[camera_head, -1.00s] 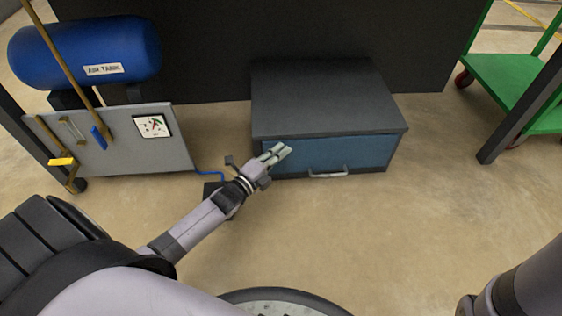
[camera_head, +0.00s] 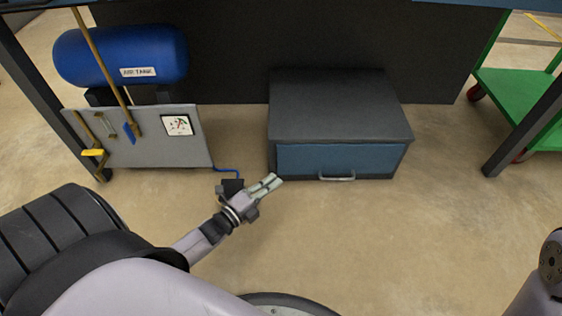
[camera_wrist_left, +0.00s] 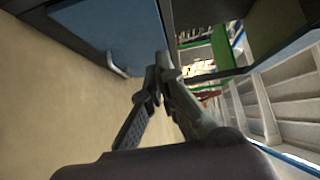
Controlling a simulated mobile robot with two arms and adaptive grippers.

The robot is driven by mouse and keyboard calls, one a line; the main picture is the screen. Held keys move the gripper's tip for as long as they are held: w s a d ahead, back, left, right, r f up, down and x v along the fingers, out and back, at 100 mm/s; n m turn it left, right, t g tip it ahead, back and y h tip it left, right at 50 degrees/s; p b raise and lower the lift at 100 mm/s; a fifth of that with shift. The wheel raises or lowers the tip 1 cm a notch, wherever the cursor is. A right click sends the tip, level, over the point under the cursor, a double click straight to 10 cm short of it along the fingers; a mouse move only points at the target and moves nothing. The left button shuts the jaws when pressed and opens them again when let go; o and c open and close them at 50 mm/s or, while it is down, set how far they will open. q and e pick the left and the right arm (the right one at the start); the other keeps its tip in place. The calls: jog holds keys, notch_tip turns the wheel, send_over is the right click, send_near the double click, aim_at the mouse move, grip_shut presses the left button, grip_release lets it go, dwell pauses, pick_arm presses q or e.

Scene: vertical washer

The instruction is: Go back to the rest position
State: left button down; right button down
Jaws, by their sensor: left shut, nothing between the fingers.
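My left gripper (camera_head: 271,184) is shut and empty in the head view. It is in front of the lower left corner of a dark grey cabinet with a blue drawer front (camera_head: 318,158), apart from its handle (camera_head: 337,178). The left wrist view shows the fingers (camera_wrist_left: 160,68) together, with the blue drawer front (camera_wrist_left: 105,28) and its handle (camera_wrist_left: 117,66) beyond them to the left. The drawer looks closed. Part of my right arm shows at the right edge of the head view; its gripper is out of view.
A blue air tank (camera_head: 120,52) and a grey gauge panel (camera_head: 150,140) stand at the left. A dark post (camera_head: 520,130) and a green cart (camera_head: 515,92) are at the right. The floor (camera_head: 400,240) in front of the cabinet is clear. Shelves (camera_wrist_left: 270,100) show in the wrist view.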

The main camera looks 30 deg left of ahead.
pick_arm(q)
jog(key=shift+s, duration=0.35)
